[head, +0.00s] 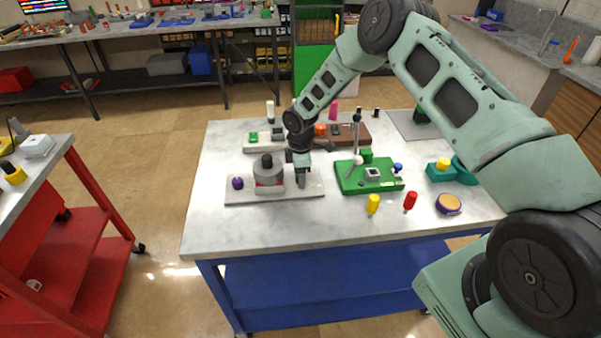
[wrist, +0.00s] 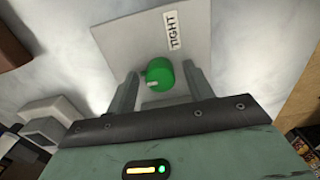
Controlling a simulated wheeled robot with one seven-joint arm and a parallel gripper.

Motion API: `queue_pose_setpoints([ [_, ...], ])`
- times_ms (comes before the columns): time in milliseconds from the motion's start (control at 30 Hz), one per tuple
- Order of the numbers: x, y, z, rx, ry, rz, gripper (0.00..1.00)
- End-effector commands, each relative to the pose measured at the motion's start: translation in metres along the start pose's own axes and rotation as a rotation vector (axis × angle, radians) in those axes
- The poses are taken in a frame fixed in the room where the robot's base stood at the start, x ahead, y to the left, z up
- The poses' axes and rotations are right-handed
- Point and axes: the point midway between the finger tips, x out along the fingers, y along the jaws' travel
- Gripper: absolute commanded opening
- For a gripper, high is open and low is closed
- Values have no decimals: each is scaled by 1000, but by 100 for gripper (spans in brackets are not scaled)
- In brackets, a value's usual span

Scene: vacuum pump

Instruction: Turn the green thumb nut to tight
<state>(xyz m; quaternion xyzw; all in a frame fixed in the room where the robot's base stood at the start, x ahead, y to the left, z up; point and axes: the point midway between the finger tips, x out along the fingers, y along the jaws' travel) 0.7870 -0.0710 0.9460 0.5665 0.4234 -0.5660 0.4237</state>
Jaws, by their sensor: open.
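The green thumb nut (wrist: 165,72) shows in the wrist view, on a light grey plate (wrist: 120,38). A small pale mark is on its lower-left side. A white label reading TIGHT (wrist: 172,30) is on the plate beyond the nut, and the mark does not face it. My gripper (wrist: 160,71) is open, with one finger on each side of the nut and visible gaps beside it. In the head view my gripper (head: 303,184) points down at the right end of the pale board (head: 236,194), and the nut is hidden there.
A grey pump body (head: 268,172) and a purple knob (head: 238,183) stand on the board left of my gripper. A green board (head: 357,186) with an upright post is close on the right. Yellow (head: 374,204) and red (head: 410,201) handled items stand near the table's front.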

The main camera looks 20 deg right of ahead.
Motion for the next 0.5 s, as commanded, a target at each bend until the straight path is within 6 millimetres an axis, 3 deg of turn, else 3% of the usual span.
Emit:
queue_pose_setpoints([
  [133, 0, 0, 0, 0, 0, 0, 49],
  [300, 0, 0, 0, 0, 0, 0, 7],
  [500, 0, 0, 0, 6, 0, 0, 7],
])
